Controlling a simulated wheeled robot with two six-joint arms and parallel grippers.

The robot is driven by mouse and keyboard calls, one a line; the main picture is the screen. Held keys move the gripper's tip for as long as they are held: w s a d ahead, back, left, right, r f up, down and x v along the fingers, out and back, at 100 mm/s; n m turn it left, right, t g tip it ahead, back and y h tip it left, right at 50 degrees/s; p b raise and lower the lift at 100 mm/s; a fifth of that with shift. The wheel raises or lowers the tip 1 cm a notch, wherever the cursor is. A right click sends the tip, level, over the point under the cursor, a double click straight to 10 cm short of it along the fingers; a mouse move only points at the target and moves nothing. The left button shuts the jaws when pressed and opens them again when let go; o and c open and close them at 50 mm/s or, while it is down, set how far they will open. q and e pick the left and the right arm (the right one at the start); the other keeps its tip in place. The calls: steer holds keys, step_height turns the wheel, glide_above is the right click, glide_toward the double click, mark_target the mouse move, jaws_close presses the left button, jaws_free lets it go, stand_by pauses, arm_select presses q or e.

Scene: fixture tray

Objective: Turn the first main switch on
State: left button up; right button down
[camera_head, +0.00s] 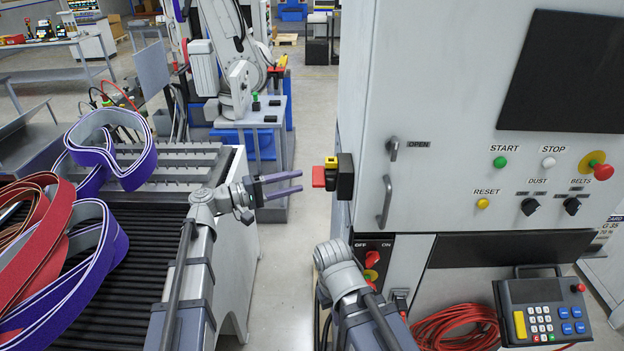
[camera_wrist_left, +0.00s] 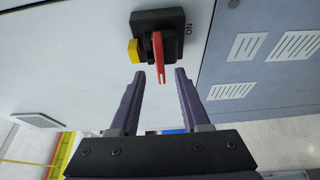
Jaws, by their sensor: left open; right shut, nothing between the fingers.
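A rotary main switch with a red handle (camera_head: 318,177), a yellow part and a black housing (camera_head: 345,178) sits on the side of the pale machine cabinet. In the left wrist view, the red handle (camera_wrist_left: 159,58) points toward the camera, with an ON label beside the housing. My left gripper (camera_head: 301,181) is open and faces the handle. Its fingertips (camera_wrist_left: 159,75) stand on either side of the handle's end in the left wrist view, with gaps and no clear contact. My right arm's wrist shows low in the head view; its fingers are hidden.
A second red rotary switch (camera_head: 372,259) with OFF and ON labels is on the cabinet's lower front. Door handles (camera_head: 386,202) stick out above it. A slatted conveyor (camera_head: 110,245) with sanding belts (camera_head: 100,260) stands at left. A keypad pendant (camera_head: 545,311) hangs at lower right.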

mark_target(324, 177)
arm_select(q)
steer(key=x, duration=0.5)
steer(key=shift+w+d, duration=0.15)
steer(key=shift+d, duration=0.15)
jaws_close()
stand_by(0.4)
